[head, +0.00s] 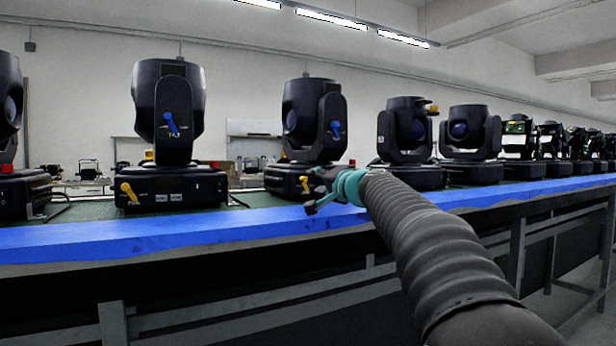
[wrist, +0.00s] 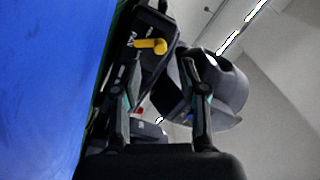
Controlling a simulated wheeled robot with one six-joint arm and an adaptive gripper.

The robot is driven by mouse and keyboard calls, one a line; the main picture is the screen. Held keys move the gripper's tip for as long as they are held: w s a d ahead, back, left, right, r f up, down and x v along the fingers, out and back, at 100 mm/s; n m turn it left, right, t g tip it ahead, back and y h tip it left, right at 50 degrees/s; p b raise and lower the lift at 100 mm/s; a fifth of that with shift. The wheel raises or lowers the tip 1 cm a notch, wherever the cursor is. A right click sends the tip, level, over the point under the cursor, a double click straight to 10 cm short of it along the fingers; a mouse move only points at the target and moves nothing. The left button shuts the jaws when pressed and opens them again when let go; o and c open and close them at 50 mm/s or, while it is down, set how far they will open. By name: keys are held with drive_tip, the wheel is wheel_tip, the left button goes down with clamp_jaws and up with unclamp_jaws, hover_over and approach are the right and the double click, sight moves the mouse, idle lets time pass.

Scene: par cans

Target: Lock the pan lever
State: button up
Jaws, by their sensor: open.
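A yellow pan lever (head: 304,183) sits on the base of the middle moving-head light (head: 293,178), just left of my gripper. In the wrist view a yellow lever (wrist: 150,46) stands out from a black base (wrist: 143,68) beside white "PAN" lettering. It lies beyond the fingertips, in the gap between the fingers. My gripper (head: 312,190) is open, with nothing between its fingers, at the front of the bench. In the wrist view its two fingers (wrist: 162,75) point toward the base. I cannot tell whether a finger touches the base.
A blue bench edge (head: 150,236) runs along the front, close below my gripper. Another light (head: 170,185) with its own yellow lever (head: 128,191) stands to the left. Several more lights line the bench to the right. Blue levers (head: 335,129) sit on the yokes.

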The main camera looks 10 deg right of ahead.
sight(305, 180)
drive_tip(key=shift+p+x, duration=0.75)
drive_tip(key=shift+x, duration=1.85)
drive_tip(key=shift+c, duration=0.3)
clamp_jaws()
